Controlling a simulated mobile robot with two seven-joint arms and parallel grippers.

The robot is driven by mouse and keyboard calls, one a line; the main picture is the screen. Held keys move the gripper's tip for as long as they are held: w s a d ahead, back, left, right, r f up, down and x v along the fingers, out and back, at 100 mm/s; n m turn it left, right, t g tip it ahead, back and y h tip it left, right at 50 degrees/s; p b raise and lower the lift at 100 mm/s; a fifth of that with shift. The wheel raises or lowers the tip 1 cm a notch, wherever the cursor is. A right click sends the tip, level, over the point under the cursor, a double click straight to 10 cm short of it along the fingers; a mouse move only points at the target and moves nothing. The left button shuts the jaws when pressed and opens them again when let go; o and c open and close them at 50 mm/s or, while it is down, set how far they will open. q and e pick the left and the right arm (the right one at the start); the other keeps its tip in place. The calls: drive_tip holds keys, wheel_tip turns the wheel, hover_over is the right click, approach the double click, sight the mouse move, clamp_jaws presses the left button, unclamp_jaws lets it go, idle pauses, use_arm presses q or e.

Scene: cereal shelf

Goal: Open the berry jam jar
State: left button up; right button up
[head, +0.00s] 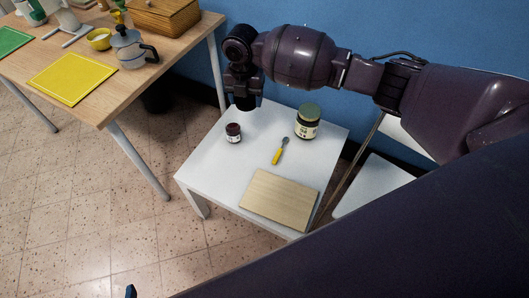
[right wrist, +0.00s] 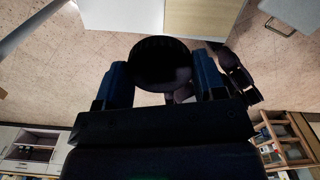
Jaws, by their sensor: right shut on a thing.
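The small berry jam jar (head: 233,134) stands upright on the white table, dark red with a pale label. My right gripper (head: 243,103) is above and behind it in the head view, apart from it. In the right wrist view, my right gripper (right wrist: 161,82) is shut on a dark round lid-like thing (right wrist: 160,60), held between its two fingers. Its detail is lost in shadow. Only a small dark blue tip (head: 131,291) shows at the bottom edge of the head view, possibly my left gripper; its jaws cannot be made out.
A larger jar with a green lid (head: 308,111), a yellow-handled tool (head: 279,152) and a wooden board (head: 279,198) are on the white table (head: 213,164). A wooden table (head: 181,53) at the left holds a moka pot (head: 132,49) and a yellow mat (head: 73,77). A blue wall stands behind.

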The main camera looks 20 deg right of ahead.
wheel_tip(320, 180, down, 15)
drive_tip(key=w+n+b, duration=0.1)
drive_tip(key=n+b, duration=0.4)
drive_tip(key=n, duration=0.3)
drive_tip(key=n+b, duration=0.2)
drive_tip(key=b, duration=0.2)
hover_over(250, 165)
drive_tip(key=f, duration=1.5)
drive_tip(key=shift+s+a+f, duration=0.1)
drive_tip(key=shift+s+f, duration=0.15)
drive_tip(key=shift+f, duration=0.45)
drive_tip(key=shift+w+f, duration=0.15)
drive_tip(key=shift+f, duration=0.05)
drive_tip(key=shift+m, duration=0.3)
wheel_tip(250, 165, down, 4)
drive_tip(key=shift+f+b, duration=0.1)
drive_tip(key=shift+b, duration=0.8)
drive_tip(key=o, duration=0.6)
drive_tip(key=shift+f, duration=0.1)
drive_tip(key=o, duration=0.4)
use_arm(q)
wheel_tip(250, 165, down, 9)
drive_tip(key=d+m+g, duration=0.1)
drive_tip(key=shift+s+f+m, duration=0.15)
drive_tip(key=shift+s+m, duration=0.15)
drive_tip(key=shift+s, duration=0.1)
use_arm(e)
drive_tip(key=shift+o, duration=0.2)
